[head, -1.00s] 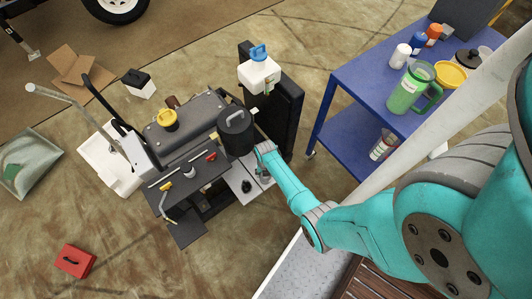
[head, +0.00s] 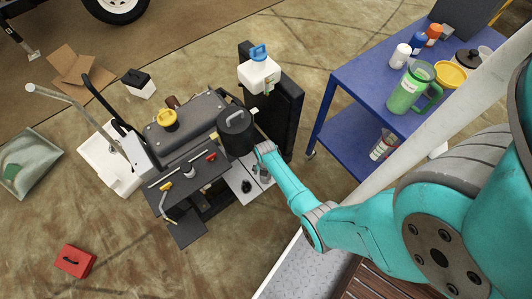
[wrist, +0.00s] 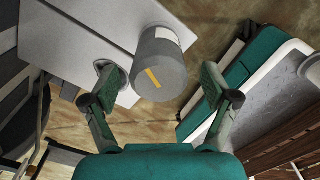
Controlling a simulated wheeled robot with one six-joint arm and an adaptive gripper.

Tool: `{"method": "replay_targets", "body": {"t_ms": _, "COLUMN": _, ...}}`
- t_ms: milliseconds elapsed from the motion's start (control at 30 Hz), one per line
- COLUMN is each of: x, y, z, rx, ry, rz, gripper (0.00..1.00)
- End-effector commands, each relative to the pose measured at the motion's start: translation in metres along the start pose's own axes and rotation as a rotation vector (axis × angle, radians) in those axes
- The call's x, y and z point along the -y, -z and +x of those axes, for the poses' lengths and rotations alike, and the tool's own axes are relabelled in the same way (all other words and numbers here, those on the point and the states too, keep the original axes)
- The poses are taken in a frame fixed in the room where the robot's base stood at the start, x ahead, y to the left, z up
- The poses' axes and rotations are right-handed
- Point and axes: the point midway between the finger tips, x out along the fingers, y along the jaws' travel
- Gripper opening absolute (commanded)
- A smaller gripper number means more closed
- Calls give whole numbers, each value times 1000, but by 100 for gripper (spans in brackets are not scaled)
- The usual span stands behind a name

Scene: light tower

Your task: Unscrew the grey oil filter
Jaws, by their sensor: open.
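The grey oil filter (wrist: 160,64) is a grey cylinder with a yellow stripe and a pale label band, at the middle of the wrist view. It stands by the edge of a light grey plate (wrist: 75,40). My gripper (wrist: 158,78) is open, with one finger on each side of the filter in the picture. Gaps show between both fingers and the filter, and I cannot tell how far it is in depth. In the head view my gripper (head: 266,160) is at the right end of the machine, and the filter there is too small to make out clearly.
The dark machine (head: 190,125) carries a black cylindrical tank (head: 236,130) close to my gripper. A blue cart (head: 345,75) with a green jug (head: 408,92) stands to the right. A red box (head: 75,260) lies on the floor at the lower left.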

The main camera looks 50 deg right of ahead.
Motion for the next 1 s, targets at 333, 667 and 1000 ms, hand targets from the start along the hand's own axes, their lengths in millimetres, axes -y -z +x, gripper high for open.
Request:
{"method": "replay_targets", "body": {"t_ms": 333, "x": 0, "y": 0, "z": 0, "rx": 0, "ry": 0, "rz": 199, "gripper": 86}}
{"method": "replay_targets", "body": {"t_ms": 667, "x": 0, "y": 1, "z": 0, "rx": 0, "ry": 0, "rz": 539, "gripper": 86}}
{"method": "replay_targets", "body": {"t_ms": 1000, "x": 0, "y": 1, "z": 0, "rx": 0, "ry": 0, "rz": 759, "gripper": 86}}
